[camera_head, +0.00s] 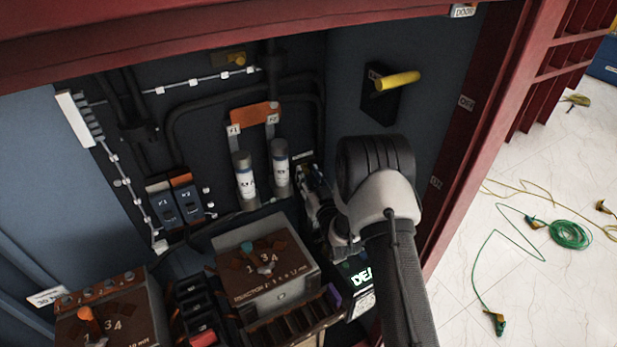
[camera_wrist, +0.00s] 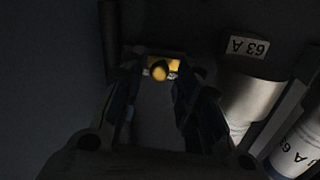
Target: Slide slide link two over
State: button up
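A brass-yellow piece with a round knob (camera_wrist: 160,69) shows in the wrist view, between and just beyond my fingertips. I take it to be a slide link, but its number is not readable. My gripper (camera_wrist: 160,78) has its two dark fingers apart, with the knob in the gap; contact cannot be told. In the head view my gripper (camera_head: 312,190) is low, right of the two fuses, and my wrist hides the spot it faces. Another brass piece with a yellow knob (camera_head: 237,59) is on the back wall, away from my gripper.
Two white-labelled fuses (camera_head: 245,178) stand left of my gripper; one holder reads 63 A (camera_wrist: 248,47). A yellow handle (camera_head: 398,81) juts from the right wall. A brown dial box (camera_head: 264,262) is below. The red cabinet frame (camera_head: 462,130) bounds the right.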

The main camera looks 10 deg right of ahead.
aim_at(312, 162)
grip_shut()
dwell(0.3)
jog(key=shift+d, duration=0.1)
jog(key=d+b, duration=0.1)
jog(key=w+d, duration=0.1)
jog(key=d, duration=0.1)
jog(key=shift+f+b, duration=0.1)
jog(key=shift+b, duration=0.25)
jog(key=shift+o, duration=1.2)
grip_release()
